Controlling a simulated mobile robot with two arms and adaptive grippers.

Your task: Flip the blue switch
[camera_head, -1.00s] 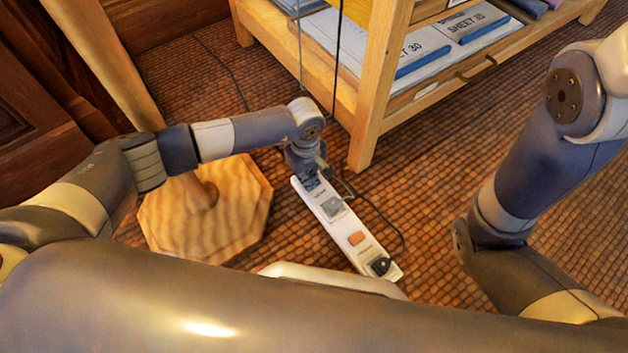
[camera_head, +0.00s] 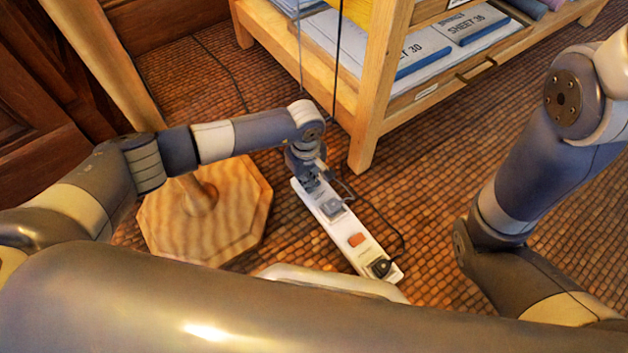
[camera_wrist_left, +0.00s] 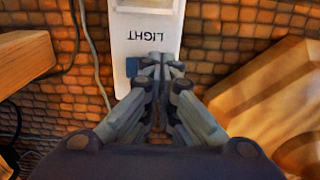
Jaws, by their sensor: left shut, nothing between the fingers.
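A white power strip (camera_head: 344,226) lies on the floor. The wrist view shows its far end (camera_wrist_left: 133,31), with the label LIGHT printed there. The blue switch (camera_wrist_left: 132,67) shows in the wrist view as a small blue patch below the label, partly hidden by my fingers. In the head view my gripper covers that spot. My left gripper (camera_head: 312,186) points down over the far end of the strip. Its fingers (camera_wrist_left: 157,62) are shut and empty, just beside the blue switch; I cannot tell whether they touch it. My right gripper is out of view.
An orange rocker (camera_head: 356,240), a grey plug-like piece (camera_head: 332,208) and a black plug (camera_head: 381,268) sit along the strip. Cables run beside it. A wooden octagonal stand base (camera_head: 245,215) is to the left. A wooden shelf leg (camera_head: 362,150) stands close behind.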

